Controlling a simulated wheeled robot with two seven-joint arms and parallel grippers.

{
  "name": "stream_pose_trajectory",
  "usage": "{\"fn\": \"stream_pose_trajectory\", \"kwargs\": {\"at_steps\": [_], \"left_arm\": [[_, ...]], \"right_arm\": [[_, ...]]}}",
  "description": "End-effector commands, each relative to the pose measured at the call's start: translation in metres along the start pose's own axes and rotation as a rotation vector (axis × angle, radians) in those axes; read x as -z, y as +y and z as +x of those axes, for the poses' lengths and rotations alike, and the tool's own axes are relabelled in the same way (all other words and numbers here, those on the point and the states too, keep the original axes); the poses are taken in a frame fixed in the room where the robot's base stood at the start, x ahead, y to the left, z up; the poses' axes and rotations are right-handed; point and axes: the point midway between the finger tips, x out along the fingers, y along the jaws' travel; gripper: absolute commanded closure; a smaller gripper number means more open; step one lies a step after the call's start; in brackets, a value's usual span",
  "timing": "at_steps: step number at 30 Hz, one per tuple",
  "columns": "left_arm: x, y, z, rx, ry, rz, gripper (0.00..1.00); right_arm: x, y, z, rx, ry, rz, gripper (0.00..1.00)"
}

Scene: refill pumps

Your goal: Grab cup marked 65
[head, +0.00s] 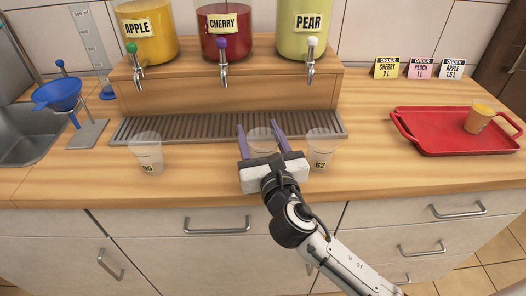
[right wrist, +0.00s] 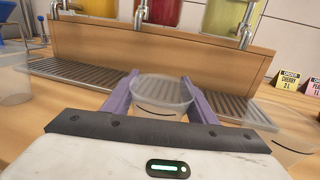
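Three clear cups stand on the wooden counter in front of the drip grate. The left cup (head: 148,157) has a small label that is hard to read and seems to end in 5. The right cup (head: 320,147) is labelled 62. The middle cup (head: 262,139) stands between the purple fingers of my right gripper (head: 261,133); its label is hidden in the head view. In the right wrist view the middle cup (right wrist: 161,98) sits upright between the open fingers (right wrist: 161,92), close to both. I see no clear grip on it. My left gripper is not in view.
Apple (head: 146,35), cherry (head: 224,36) and pear (head: 306,33) dispensers stand behind the grate (head: 190,127). A blue funnel (head: 58,93) on a stand is at the left.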

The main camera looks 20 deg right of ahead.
Motion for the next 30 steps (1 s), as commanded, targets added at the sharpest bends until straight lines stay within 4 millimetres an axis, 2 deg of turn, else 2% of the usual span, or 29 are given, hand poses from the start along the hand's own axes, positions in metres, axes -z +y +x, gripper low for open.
{"fn": "stream_pose_trajectory", "kwargs": {"at_steps": [1, 3, 14, 17, 24, 30], "left_arm": [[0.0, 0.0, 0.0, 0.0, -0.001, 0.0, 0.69], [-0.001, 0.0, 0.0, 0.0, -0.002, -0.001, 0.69], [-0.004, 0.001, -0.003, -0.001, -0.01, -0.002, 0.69], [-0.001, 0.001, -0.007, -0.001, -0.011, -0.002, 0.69], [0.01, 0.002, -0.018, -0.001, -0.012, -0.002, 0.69], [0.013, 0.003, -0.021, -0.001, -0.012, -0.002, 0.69]], "right_arm": [[0.0, 0.0, 0.0, 0.0, 0.0, 0.0, 0.59], [0.0, 0.0, 0.0, 0.0, 0.0, 0.0, 0.69], [-0.005, 0.0, 0.0, 0.0, -0.001, 0.001, 0.7], [-0.018, 0.0, 0.0, 0.0, -0.003, 0.0, 0.7], [-0.069, 0.0, 0.0, 0.0, -0.005, 0.001, 0.7], [-0.095, 0.0, 0.0, 0.0, -0.002, 0.0, 0.7]]}}
